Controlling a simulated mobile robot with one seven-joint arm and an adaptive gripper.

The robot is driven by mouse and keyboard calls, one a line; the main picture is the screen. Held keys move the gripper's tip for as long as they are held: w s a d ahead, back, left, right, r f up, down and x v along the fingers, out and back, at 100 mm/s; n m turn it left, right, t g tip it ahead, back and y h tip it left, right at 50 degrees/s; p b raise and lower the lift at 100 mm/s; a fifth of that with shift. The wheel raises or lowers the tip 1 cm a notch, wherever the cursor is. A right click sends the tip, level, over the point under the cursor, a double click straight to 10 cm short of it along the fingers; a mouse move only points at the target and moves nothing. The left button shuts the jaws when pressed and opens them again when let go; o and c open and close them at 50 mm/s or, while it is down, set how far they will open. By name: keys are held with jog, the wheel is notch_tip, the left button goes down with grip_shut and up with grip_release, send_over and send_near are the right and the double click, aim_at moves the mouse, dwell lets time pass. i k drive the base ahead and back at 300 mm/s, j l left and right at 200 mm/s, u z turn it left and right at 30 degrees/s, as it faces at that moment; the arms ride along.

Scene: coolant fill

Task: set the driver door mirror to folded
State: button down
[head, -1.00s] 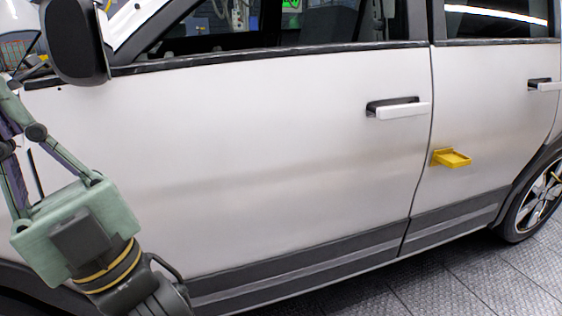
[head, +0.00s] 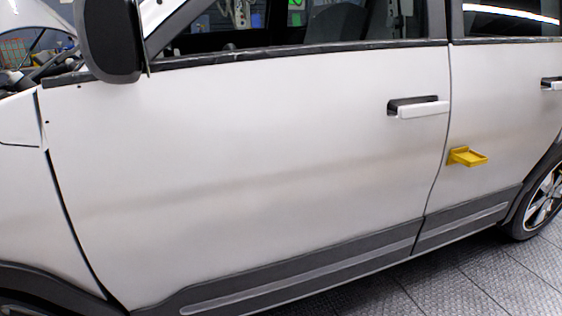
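The driver door mirror (head: 110,38) is a black housing at the top left of the head view. It stands out from the front of the white driver door (head: 250,160), and its upper part is cut off by the picture's edge. I cannot tell its exact fold angle from this view. My gripper is not in this view.
The door handle (head: 420,108) is at the door's rear. A yellow bracket (head: 467,157) sticks out from the rear door. A wheel (head: 543,202) is at the right edge. The patterned floor (head: 370,292) beside the car looks clear at the lower right.

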aim_at(111, 37)
jog(key=u, duration=0.7)
jog(key=i+l, duration=0.05)
